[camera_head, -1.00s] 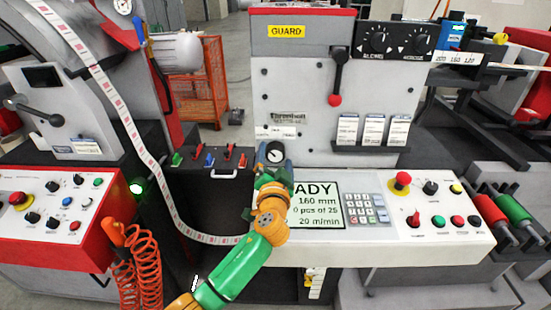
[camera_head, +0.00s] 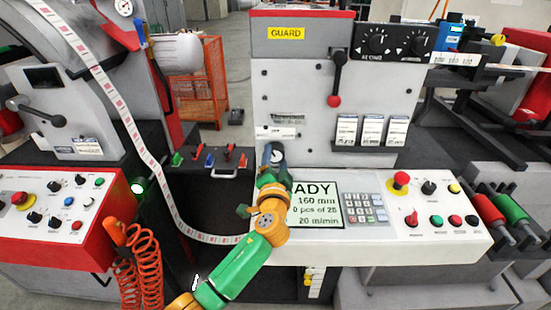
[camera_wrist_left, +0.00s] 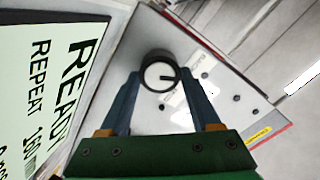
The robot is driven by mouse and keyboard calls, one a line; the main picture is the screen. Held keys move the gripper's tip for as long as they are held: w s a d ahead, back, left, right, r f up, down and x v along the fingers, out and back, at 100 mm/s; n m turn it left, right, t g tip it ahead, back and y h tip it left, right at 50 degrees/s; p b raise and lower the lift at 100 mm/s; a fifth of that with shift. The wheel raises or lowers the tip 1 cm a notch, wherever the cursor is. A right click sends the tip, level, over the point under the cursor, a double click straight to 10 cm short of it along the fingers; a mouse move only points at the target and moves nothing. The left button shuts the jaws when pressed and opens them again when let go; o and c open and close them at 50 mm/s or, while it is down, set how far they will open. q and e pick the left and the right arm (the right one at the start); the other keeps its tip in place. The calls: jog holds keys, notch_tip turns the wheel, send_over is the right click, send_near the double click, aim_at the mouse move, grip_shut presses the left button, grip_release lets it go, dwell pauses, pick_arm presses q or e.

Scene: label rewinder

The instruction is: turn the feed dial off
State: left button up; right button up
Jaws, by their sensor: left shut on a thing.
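Any lettering around the dial is hidden or too small to read. My right gripper is not in view.
The display (camera_head: 318,206), reading "ADY" with its left part hidden, and the keypad (camera_head: 366,208) lie just right of my left wrist. A paper label strip (camera_head: 145,155) hangs to the left. A black box with coloured levers (camera_head: 212,165) stands left of the gripper.

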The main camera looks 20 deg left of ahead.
pick_arm(q)
jog(key=m+p, duration=0.1)
jog(key=m, duration=0.4)
jog(key=shift+m, duration=0.3)
dwell(0.4)
jog(key=o, duration=1.4)
jog(key=shift+w, duration=0.1)
jog(key=v, duration=0.7)
